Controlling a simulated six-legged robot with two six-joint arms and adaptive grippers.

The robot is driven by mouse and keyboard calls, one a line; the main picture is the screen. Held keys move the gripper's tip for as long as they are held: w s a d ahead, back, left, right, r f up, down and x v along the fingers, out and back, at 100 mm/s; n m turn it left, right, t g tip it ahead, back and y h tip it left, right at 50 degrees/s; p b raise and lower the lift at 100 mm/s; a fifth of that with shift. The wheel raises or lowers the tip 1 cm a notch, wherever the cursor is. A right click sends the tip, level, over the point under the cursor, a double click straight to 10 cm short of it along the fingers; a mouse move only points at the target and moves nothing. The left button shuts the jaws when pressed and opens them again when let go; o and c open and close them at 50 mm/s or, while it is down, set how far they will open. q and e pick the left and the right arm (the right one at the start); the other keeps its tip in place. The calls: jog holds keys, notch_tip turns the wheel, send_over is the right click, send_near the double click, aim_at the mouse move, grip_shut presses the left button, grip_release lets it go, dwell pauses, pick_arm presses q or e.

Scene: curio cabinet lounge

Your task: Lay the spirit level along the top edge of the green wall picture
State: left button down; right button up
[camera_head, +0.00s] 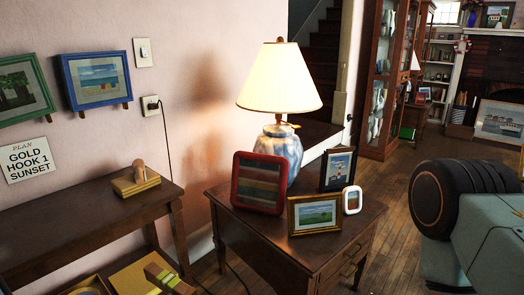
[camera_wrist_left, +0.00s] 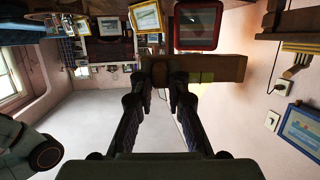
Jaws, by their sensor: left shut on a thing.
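The green wall picture (camera_head: 24,88) hangs at the far left of the head view, slightly tilted in the picture, its left part cut off. My left gripper (camera_wrist_left: 172,80) is shut on a wooden bar, which looks like the spirit level (camera_wrist_left: 215,68); it lies crosswise in the fingers. In the head view a wooden bar with a yellow-green part (camera_head: 160,274), apparently the same level, shows at the bottom edge, below and right of the green picture and well apart from it. My left gripper is hidden in the head view. My right gripper is in neither view.
A blue-framed picture (camera_head: 97,79) hangs right of the green one. A sign (camera_head: 28,160) hangs below. The wall table (camera_head: 60,215) bears a yellow block with a wooden piece (camera_head: 136,180). A side table (camera_head: 330,245) holds a lamp (camera_head: 280,85) and several framed pictures.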

pick_arm(q)
jog(key=shift+s+d+r, duration=0.1)
jog(key=shift+s+r, duration=0.15)
jog(key=shift+r, duration=0.35)
jog(key=shift+s+r, duration=0.2)
jog(key=shift+r, duration=0.4)
jog(key=shift+w+a+r+y, duration=0.3)
jog(key=shift+w, duration=0.05)
jog(key=shift+w+a, duration=0.1)
